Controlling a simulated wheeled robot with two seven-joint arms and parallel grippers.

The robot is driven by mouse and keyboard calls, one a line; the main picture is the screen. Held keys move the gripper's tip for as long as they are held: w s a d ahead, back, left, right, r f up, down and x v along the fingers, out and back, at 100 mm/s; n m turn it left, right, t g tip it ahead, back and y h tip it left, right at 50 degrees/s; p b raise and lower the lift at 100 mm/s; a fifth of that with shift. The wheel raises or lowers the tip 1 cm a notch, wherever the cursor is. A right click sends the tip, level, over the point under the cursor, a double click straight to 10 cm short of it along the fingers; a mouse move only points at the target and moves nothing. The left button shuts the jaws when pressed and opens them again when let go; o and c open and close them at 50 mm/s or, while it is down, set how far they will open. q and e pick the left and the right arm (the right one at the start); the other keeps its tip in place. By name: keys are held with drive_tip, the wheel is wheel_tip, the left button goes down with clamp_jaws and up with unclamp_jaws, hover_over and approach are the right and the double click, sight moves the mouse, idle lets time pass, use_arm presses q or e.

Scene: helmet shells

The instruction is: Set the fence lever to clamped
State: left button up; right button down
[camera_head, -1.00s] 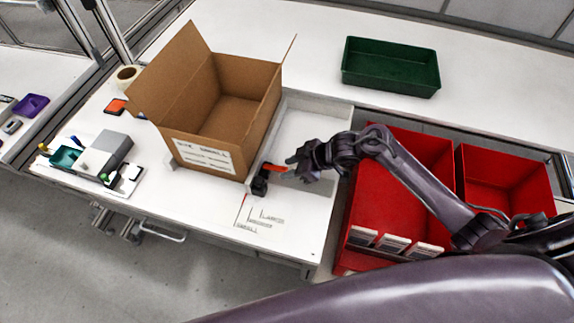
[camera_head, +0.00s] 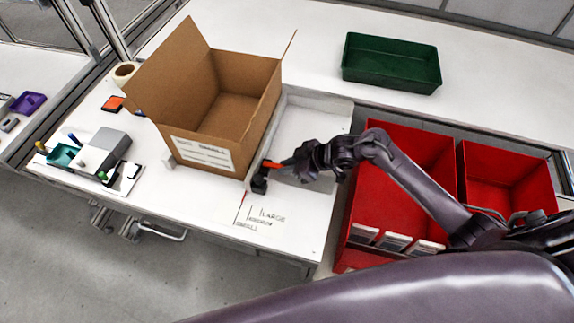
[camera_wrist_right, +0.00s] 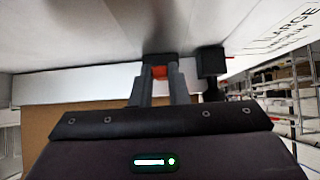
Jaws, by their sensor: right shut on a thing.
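The fence lever, an orange-red handle (camera_head: 272,164) on a black clamp block (camera_head: 259,184), sits at the near right corner of the cardboard box. My right gripper (camera_head: 284,166) reaches it from the right and is shut on the handle. In the right wrist view the handle (camera_wrist_right: 160,72) shows between the two fingers, and the black block (camera_wrist_right: 211,62) stands beside them. The fence (camera_head: 262,140) is a pale bar along the box's right side. Most of the lever is hidden by the fingers. My left gripper is not in view.
The open cardboard box (camera_head: 212,120) stands left of the lever. Size marks (camera_head: 262,219) are printed on the white table in front. Red bins (camera_head: 405,190) lie to the right, under my right arm. A green tray (camera_head: 391,62) stands at the back.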

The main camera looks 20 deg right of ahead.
drive_tip(key=shift+f+t+y+b, duration=0.3)
drive_tip(key=shift+f, duration=0.15)
drive_tip(key=shift+d+r, duration=0.1)
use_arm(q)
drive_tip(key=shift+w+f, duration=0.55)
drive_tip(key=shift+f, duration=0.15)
use_arm(e)
drive_tip(key=c, duration=1.4)
unclamp_jaws()
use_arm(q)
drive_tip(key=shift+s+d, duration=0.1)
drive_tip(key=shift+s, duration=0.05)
